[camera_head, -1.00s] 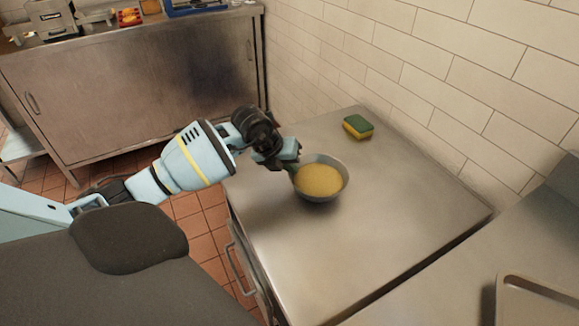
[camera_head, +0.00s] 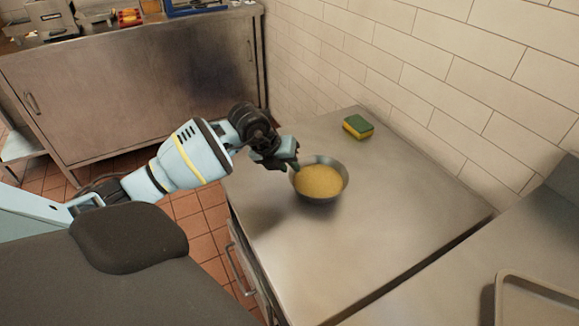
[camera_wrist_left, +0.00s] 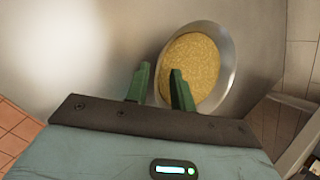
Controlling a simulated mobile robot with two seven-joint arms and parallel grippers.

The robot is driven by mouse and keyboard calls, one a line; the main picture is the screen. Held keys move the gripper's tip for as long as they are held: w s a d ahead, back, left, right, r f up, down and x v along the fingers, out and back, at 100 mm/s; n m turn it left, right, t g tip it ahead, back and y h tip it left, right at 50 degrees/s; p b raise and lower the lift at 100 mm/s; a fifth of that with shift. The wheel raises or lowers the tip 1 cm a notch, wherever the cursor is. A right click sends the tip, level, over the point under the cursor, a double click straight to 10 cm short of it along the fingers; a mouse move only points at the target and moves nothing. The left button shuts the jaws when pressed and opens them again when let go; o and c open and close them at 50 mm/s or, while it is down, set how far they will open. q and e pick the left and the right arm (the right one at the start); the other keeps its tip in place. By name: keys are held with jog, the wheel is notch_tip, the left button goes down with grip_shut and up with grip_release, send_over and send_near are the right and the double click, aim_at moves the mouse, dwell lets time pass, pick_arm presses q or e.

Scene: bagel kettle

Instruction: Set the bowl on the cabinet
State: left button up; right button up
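The bowl (camera_head: 343,185) is grey metal, filled with something yellow and grainy, and sits upright on the steel cabinet top (camera_head: 290,245), left of its middle. My left gripper (camera_head: 292,164) is at the bowl's left rim. In the left wrist view, its green fingers (camera_wrist_left: 160,84) stand apart, one outside the bowl (camera_wrist_left: 229,75) and one over its inside, with the rim between them. The gripper looks open, with a gap between the outer finger and the rim. My right gripper is not in view.
A green and yellow sponge (camera_head: 357,127) lies behind the bowl near the tiled wall (camera_head: 440,75). A tray (camera_head: 535,300) is on the counter at front right. A steel cabinet (camera_head: 130,90) with items on top stands at the back left. The front cabinet top is clear.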

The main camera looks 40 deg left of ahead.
pick_arm(q)
jog(key=v, duration=1)
jog(key=shift+s+r, duration=0.2)
jog(key=shift+r, duration=0.15)
jog(key=shift+a, duration=0.1)
